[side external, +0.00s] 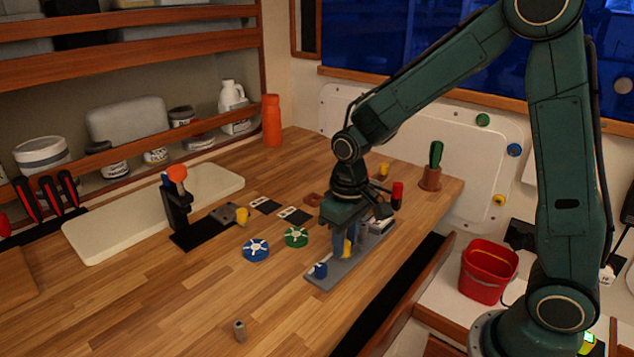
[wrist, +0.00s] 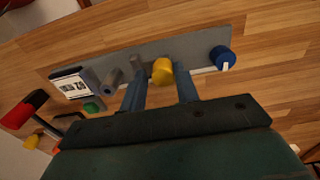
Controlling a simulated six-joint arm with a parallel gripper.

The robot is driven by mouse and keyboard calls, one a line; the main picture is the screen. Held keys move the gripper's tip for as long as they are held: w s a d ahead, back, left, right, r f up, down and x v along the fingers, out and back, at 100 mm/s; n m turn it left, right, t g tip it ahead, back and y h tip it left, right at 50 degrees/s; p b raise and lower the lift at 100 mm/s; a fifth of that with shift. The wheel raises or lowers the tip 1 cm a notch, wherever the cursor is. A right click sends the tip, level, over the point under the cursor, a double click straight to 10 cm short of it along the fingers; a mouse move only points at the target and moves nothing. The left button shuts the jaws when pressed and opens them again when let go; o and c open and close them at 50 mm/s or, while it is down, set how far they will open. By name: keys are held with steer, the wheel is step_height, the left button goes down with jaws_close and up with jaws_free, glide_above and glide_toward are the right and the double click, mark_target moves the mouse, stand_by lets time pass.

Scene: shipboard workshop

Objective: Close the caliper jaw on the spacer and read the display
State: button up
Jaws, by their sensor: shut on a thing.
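The caliper is a long grey plate (side external: 333,278) on the bench, with a blue knob (side external: 320,270) at its near end. In the wrist view, its white display (wrist: 72,87) is at the plate's left end and the blue knob (wrist: 222,58) at the right; I cannot read the figures. My gripper (side external: 346,238) points down over the plate, its blue fingers on either side of a yellow handle (wrist: 163,70), shut on it. A grey cylindrical piece (wrist: 112,80), perhaps the spacer, lies between display and handle. Whether a jaw touches it I cannot tell.
A blue disc (side external: 256,250) and a green disc (side external: 296,237) lie left of the caliper. A black stand with an orange top (side external: 176,174) is farther left. A small grey cylinder (side external: 239,330) stands on clear bench in front. A red bucket (side external: 488,271) is at right, below the bench.

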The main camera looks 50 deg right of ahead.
steer(key=shift+s+d+f, duration=0.1)
steer(key=shift+d+f, duration=0.15)
steer(key=shift+d, duration=0.4)
steer(key=shift+s+d+f, duration=0.1)
steer(key=shift+d+f, duration=0.15)
steer(key=shift+d, duration=0.4)
steer(key=shift+d+f, duration=0.25)
steer(key=shift+d, duration=0.4)
stand_by(3.0)
steer(key=o, duration=0.4)
steer(key=shift+o, duration=0.2)
steer(key=shift+r, duration=0.15)
steer(key=shift+w+d+r, duration=0.1)
steer(key=shift+w+r, duration=0.1)
steer(key=shift+r, duration=3.25)
